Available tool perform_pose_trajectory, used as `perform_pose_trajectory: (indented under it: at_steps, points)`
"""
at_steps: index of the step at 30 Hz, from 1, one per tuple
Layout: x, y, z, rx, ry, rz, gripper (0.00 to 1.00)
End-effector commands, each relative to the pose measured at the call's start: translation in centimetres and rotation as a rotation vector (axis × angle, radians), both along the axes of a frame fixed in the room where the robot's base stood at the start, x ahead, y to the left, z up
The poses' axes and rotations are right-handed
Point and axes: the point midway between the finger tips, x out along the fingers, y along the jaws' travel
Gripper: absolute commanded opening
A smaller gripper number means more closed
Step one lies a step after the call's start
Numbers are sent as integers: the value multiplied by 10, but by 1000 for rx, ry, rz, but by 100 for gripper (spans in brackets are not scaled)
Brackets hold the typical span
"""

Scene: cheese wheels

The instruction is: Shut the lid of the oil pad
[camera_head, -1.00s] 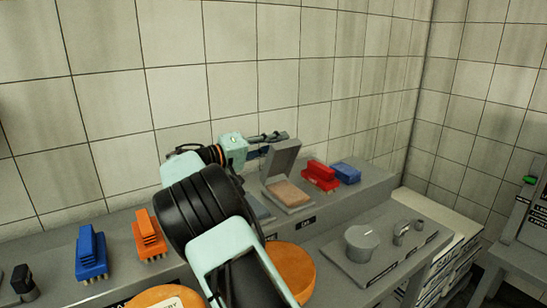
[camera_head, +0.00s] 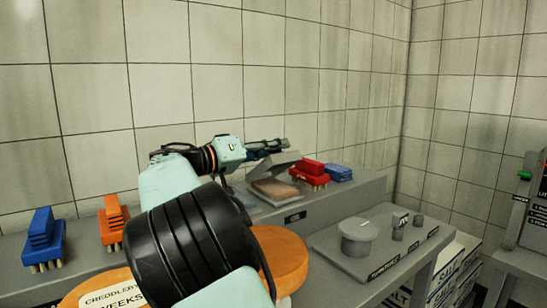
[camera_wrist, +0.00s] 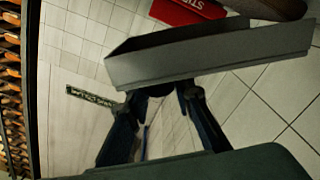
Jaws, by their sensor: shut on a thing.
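The oil pad (camera_head: 273,190) sits on the grey shelf against the tiled wall, a shallow grey box with a tan pad inside. Its grey lid (camera_head: 277,163) is tilted at a low angle over the pad, still apart from the box at its front. My gripper (camera_head: 268,148) is at the lid's upper left edge, with its jaws shut on the lid. In the wrist view the lid (camera_wrist: 210,55) spans the space in front of the fingers. The exact contact of the fingertips is hard to see.
A red brush (camera_head: 310,172) and a blue brush (camera_head: 339,172) stand right of the pad. Orange (camera_head: 113,222) and blue (camera_head: 43,240) brushes stand at left. Cheese wheels (camera_head: 283,258) lie in front, beside a grey plate with a round knob (camera_head: 358,237).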

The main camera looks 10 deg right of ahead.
Motion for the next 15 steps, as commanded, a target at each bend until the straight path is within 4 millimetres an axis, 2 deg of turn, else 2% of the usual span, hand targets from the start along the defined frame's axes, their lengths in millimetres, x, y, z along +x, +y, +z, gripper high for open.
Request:
perform_pose_trajectory:
  at_steps: [1,15]
  points:
    - [-2,0,-5,0,2,-2,0]
    - [-5,-2,-7,-1,6,-3,0]
